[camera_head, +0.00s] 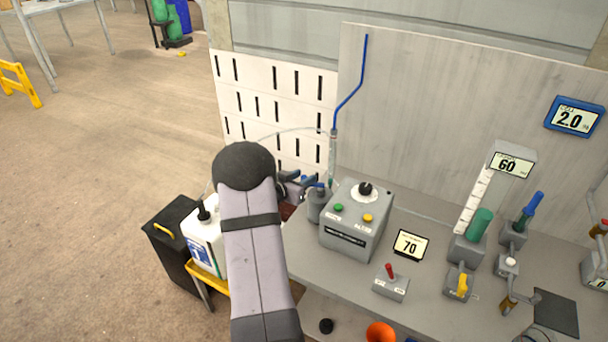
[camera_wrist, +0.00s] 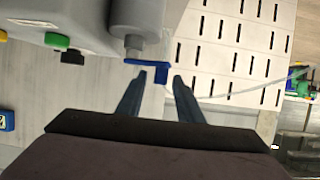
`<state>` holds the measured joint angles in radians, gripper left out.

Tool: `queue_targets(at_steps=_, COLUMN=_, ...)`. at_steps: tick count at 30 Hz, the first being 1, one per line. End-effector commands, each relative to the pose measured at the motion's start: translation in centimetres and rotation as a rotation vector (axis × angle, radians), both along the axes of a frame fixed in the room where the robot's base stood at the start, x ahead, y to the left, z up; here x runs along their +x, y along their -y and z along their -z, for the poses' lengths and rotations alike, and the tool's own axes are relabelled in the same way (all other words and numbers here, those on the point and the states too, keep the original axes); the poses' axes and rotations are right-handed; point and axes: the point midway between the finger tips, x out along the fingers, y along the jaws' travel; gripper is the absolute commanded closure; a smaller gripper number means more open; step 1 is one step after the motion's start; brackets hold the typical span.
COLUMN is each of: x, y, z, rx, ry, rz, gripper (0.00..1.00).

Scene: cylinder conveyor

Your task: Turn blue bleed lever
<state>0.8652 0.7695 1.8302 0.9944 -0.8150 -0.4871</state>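A small blue lever (camera_wrist: 160,75) sits at the end of a grey cylindrical fitting (camera_wrist: 134,40) in the wrist view. Its bent end points down into the gap between my fingertips. My gripper (camera_wrist: 160,77) is open, with one finger on each side of that end. I see no clear contact with either finger. In the head view the blue lever (camera_head: 320,185) is a small patch on top of the grey cylinder (camera_head: 317,206), left of the control box. My gripper (camera_head: 298,182) reaches it from the left, partly hidden by my arm.
The grey control box (camera_head: 353,225) with green and yellow buttons stands close on the right. A thin tube with a blue upper part (camera_head: 349,97) rises behind. Another blue-handled part (camera_head: 529,212) stands far right. A white jug (camera_head: 205,240) is left of the bench.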

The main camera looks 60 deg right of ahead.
Motion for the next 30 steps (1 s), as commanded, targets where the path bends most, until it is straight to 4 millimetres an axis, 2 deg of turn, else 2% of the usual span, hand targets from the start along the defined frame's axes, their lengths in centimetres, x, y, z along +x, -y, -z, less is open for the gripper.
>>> queue_targets(at_steps=6, x=-0.1, y=1.0, z=0.4, rx=0.000, ry=0.000, rz=0.000, gripper=0.67)
queue_targets(at_steps=14, x=0.0, y=1.1, z=0.5, rx=0.000, ry=0.000, rz=0.000, gripper=0.67)
queue_targets(at_steps=17, x=0.0, y=1.1, z=0.5, rx=0.000, ry=0.000, rz=0.000, gripper=0.86)
queue_targets(at_steps=18, x=0.0, y=1.1, z=0.5, rx=0.000, ry=0.000, rz=0.000, gripper=0.95)
queue_targets(at_steps=19, x=0.0, y=1.1, z=0.5, rx=0.000, ry=0.000, rz=0.000, gripper=1.00)
queue_targets(at_steps=30, x=0.2, y=1.5, z=0.0, rx=-0.005, ry=0.001, rz=0.062, gripper=1.00)
